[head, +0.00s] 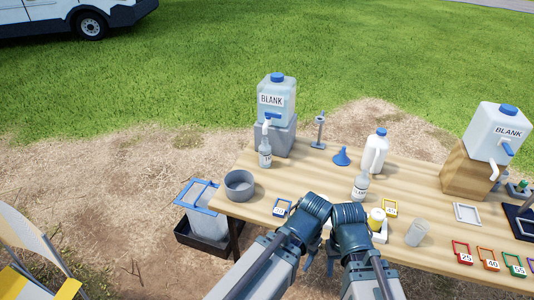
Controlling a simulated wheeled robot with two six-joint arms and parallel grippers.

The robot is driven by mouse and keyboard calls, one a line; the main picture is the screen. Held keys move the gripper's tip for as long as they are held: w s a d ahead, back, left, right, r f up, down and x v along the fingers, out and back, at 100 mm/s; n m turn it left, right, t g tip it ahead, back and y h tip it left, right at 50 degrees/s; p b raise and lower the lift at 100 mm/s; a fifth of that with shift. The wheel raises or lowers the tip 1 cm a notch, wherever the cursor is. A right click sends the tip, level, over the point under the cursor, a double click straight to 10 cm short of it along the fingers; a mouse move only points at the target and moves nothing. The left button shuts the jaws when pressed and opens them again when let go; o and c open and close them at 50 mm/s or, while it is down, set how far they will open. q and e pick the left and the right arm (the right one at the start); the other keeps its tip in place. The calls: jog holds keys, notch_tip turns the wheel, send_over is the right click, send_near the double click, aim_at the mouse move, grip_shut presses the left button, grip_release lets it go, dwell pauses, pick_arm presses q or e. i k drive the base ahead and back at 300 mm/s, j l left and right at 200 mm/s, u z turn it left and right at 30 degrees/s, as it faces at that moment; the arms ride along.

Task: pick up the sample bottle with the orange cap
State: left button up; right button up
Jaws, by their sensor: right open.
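I cannot make out an orange cap on any bottle. A small pale container with a yellow top (376,218) stands just right of my right arm, partly hidden by it. Two clear bottles with white labels stand on the table: one (265,152) under the left tank's tap, one (361,185) just beyond my right wrist. My right gripper (332,258) is low between my two forearms, open and partly hidden. No thing shows between its fingers. My left arm comes up beside it; its fingers are not clearly seen.
Two BLANK tanks (277,100) (497,132) stand on blocks at the table's back. A white jug (375,151), blue funnel (341,157), grey bowl (239,185) and clear jar (417,232) share the wooden table (310,176). Coloured numbered frames (488,259) lie at front right.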

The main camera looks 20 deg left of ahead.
aim_at(265, 149)
jog(key=i+j+z, duration=0.1)
jog(key=j+z, duration=0.25)
jog(key=j, duration=0.25)
jog(key=j+z, duration=0.4)
jog(key=j, duration=0.2)
jog(key=k+j+z, duration=0.1)
jog(key=j+z, duration=0.25)
jog(key=j, duration=0.25)
